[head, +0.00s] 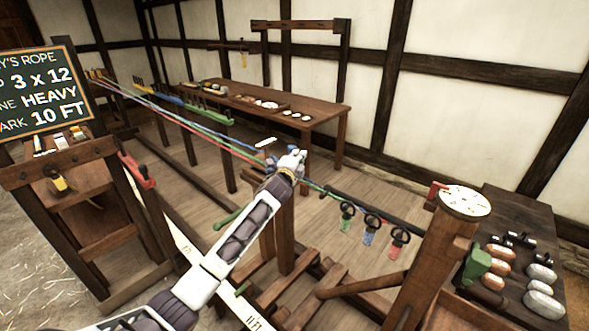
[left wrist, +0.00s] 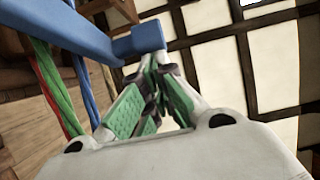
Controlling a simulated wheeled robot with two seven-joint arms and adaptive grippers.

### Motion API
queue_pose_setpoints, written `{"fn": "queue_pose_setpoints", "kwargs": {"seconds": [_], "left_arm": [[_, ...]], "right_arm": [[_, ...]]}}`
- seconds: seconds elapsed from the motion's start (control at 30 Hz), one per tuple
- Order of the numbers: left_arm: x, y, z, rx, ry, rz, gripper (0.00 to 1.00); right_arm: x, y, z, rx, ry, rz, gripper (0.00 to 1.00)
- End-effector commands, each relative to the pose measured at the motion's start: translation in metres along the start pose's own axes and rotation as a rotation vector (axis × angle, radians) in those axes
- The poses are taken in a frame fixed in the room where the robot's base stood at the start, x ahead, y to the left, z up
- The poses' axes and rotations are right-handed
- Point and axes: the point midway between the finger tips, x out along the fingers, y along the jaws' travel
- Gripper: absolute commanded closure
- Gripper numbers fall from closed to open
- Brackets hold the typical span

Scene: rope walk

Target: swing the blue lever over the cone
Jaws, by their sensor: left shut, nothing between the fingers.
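My left gripper (head: 292,158) reaches in over the rope line in the head view, its fingers shut with nothing between them. In the left wrist view, its green-padded fingers (left wrist: 152,72) are close together. A blue bar with a square end block, which looks like the blue lever (left wrist: 138,42), lies just beyond the fingertips. I cannot tell whether they touch it. In the head view the lever is not clearly visible around the gripper. The red, green and blue strands (head: 200,121) run toward the gripper. I cannot make out the cone. My right gripper is not in view.
A wooden post with a round white top (head: 464,201) stands at right, near a dark table (head: 515,215) with several stones. Hooks with coloured tags (head: 370,222) hang on the line. A chalkboard (head: 40,92) stands left. A long table (head: 325,92) stands behind.

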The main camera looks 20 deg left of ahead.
Motion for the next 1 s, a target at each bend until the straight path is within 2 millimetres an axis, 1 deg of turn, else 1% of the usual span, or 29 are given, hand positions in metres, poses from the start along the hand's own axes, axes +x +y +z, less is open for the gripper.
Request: {"fn": "queue_pose_setpoints", "kwargs": {"seconds": [0.1, 0.23, 0.43, 0.67, 1.0], "left_arm": [[0.004, -0.001, 0.002, -0.001, -0.002, -0.001, 1.00], [0.008, -0.002, 0.004, 0.000, -0.002, -0.001, 1.00], [0.015, -0.002, 0.008, 0.000, -0.002, -0.001, 1.00], [0.021, -0.001, 0.013, 0.000, -0.002, -0.001, 1.00], [0.022, -0.001, 0.013, 0.000, -0.001, 0.000, 1.00]], "right_arm": [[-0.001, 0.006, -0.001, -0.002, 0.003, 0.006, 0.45], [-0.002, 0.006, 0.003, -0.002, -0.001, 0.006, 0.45], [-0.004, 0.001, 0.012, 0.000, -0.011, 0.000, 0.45], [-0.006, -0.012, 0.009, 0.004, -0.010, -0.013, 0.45], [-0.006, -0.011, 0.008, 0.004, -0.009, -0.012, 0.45]]}}
